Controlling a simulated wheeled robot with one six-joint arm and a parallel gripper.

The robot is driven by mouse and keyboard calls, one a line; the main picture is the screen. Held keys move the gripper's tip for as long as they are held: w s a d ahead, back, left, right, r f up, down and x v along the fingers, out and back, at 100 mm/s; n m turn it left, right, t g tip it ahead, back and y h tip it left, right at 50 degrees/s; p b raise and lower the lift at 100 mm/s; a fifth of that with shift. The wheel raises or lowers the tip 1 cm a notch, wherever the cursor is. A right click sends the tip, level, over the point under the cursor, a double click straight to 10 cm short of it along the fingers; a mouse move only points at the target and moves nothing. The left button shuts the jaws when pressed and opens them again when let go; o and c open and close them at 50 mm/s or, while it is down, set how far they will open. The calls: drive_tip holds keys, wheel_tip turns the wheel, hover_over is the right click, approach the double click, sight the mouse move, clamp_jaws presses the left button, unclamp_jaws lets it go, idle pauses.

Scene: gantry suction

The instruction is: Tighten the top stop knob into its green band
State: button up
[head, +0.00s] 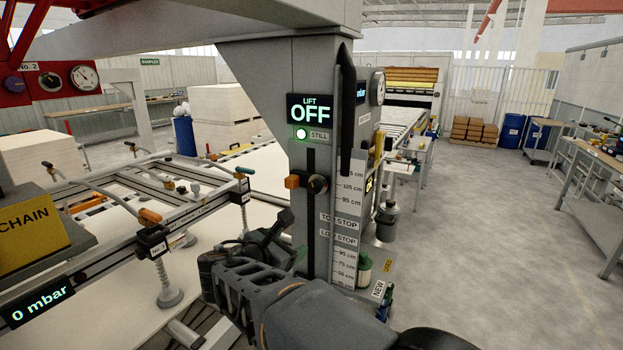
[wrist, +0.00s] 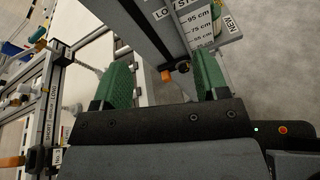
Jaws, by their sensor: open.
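A dark round knob (head: 318,184) with an orange block (head: 291,182) sits on the slotted grey column (head: 298,160), above the TOP STOP label (head: 338,222). I see no green band on it at this size. My gripper (head: 288,236) is below the knob in the head view, beside the column and apart from the knob. In the wrist view my gripper (wrist: 162,72) is open, its two green-padded fingers spread with nothing held. A small orange part (wrist: 183,67) and a dark part (wrist: 167,76) show between the fingers; I cannot tell which stop they belong to.
The lift display (head: 311,110) reads OFF, with a green lamp by STILL. A suction frame (head: 150,215) with cups is at left, near the column. A vacuum display (head: 38,303) reads 0 mbar. A green-capped bottle (head: 364,270) stands right of the scale. Open floor (head: 480,250) lies at right.

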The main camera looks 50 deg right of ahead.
sight(313, 188)
wheel_tip(313, 188, up, 6)
drive_tip(key=w+d+r+n+t+h+p, duration=0.1)
drive_tip(key=w+d+n+h, duration=0.1)
drive_tip(key=w+n+h, duration=0.15)
drive_tip(key=shift+n, duration=0.45)
drive_tip(key=p+x, duration=0.1)
drive_tip(key=x, duration=0.3)
drive_tip(key=p+x, duration=0.1)
drive_tip(key=x, duration=0.3)
drive_tip(key=p+x, duration=0.1)
drive_tip(key=x, duration=0.4)
drive_tip(key=shift+s+d+f, duration=0.15)
drive_tip(key=shift+s+f, duration=0.15)
drive_tip(key=shift+f, duration=0.05)
drive_tip(key=shift+c, duration=0.5)
